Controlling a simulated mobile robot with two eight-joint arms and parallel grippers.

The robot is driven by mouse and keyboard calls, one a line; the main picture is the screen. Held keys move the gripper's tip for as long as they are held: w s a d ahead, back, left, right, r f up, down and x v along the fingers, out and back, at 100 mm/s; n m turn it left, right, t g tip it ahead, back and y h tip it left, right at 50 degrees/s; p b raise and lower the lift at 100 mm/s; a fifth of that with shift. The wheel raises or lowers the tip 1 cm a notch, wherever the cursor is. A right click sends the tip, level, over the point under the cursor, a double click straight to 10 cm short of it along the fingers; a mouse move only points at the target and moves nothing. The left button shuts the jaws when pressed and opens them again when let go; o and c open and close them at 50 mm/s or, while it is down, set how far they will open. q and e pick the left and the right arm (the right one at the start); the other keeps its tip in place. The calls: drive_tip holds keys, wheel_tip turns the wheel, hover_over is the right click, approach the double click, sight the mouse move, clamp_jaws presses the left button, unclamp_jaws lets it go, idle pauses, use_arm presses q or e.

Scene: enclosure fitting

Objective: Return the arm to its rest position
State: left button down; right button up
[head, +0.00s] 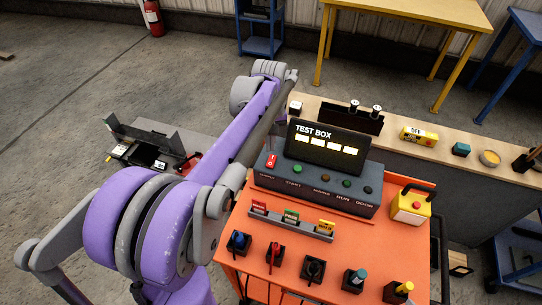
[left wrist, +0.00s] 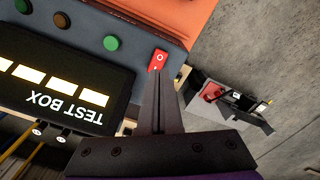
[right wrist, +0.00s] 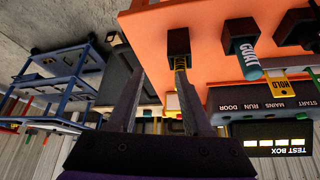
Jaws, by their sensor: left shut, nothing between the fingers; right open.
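My left arm comes in from the left in the head view and stretches past the left side of the grey test box (head: 320,190). In the left wrist view my left gripper (left wrist: 158,78) is shut and empty. Its tips appear just below the red rocker switch (left wrist: 158,60) in that picture; I cannot tell whether they touch it. The switch also shows in the head view (head: 271,160). In the right wrist view my right gripper (right wrist: 160,85) is open, with nothing held. It is not visible in the head view.
The orange bench top (head: 245,245) carries several knobs and a yellow box (head: 411,205) with a handle. A wooden counter (head: 390,122) with small items stands behind. A low grey table (head: 190,137) with a black tray is left of the bench. Open floor lies farther left.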

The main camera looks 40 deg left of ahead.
use_arm(q)
drive_tip(key=shift+r, duration=0.35)
drive_tip(key=s+d+f+m+t, duration=0.3)
drive_tip(key=s+d+m, duration=0.1)
drive_tip(key=s+d, duration=0.3)
drive_tip(key=s+d+f+m+t, duration=0.2)
drive_tip(key=s+d+f+m, duration=0.1)
drive_tip(key=s+d+m, duration=0.2)
drive_tip(key=s+d, duration=0.2)
drive_tip(key=d, duration=0.2)
drive_tip(key=shift+s+d+m+t, duration=0.2)
drive_tip(key=shift+d+m+t, duration=0.1)
drive_tip(key=shift+t, duration=0.1)
drive_tip(key=shift+a, duration=0.1)
